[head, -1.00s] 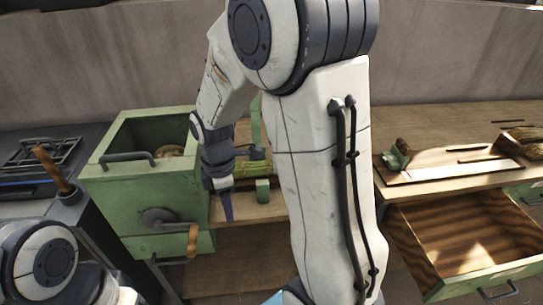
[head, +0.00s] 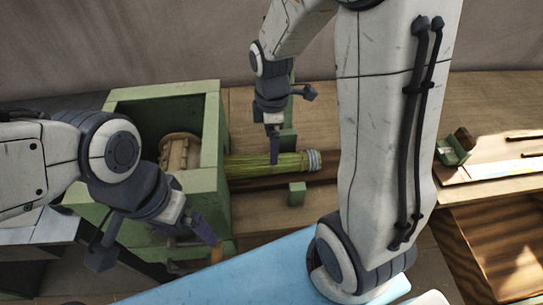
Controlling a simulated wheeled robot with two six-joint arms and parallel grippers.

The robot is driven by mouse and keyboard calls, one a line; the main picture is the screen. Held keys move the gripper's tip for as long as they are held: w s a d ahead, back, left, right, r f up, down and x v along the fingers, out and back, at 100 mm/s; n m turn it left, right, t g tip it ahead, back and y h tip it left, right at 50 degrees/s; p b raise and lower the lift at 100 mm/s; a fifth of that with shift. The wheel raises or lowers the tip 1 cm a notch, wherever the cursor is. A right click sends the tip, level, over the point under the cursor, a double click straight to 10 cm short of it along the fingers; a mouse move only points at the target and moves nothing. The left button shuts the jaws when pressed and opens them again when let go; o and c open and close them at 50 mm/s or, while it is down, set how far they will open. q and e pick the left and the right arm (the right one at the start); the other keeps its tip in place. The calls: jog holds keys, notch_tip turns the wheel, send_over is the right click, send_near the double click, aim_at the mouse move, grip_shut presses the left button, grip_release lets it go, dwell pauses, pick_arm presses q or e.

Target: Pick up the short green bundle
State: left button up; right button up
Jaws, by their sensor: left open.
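A green-yellow bundle (head: 250,164) lies level, its left end at the green box and its right end wrapped with pale wire (head: 314,160). I cannot tell its full length, as the box may hide part of it. My right gripper (head: 275,148) points down with a dark finger in front of the bundle; whether it touches is unclear, and its other finger does not show clearly.
The green box (head: 212,150) is open on top and holds a round wooden piece (head: 180,153). A small green block (head: 297,193) stands in front of the bundle. An open wooden drawer (head: 500,245) is at lower right. The bench (head: 310,100) behind the bundle is mostly clear.

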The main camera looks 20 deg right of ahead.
aim_at(264, 165)
notch_tip(264, 165, down, 4)
jog(key=shift+d+f, duration=0.1)
jog(key=shift+d, duration=0.05)
notch_tip(264, 165, down, 5)
jog(key=shift+w+r, duration=0.1)
grip_shut()
dwell(0.3)
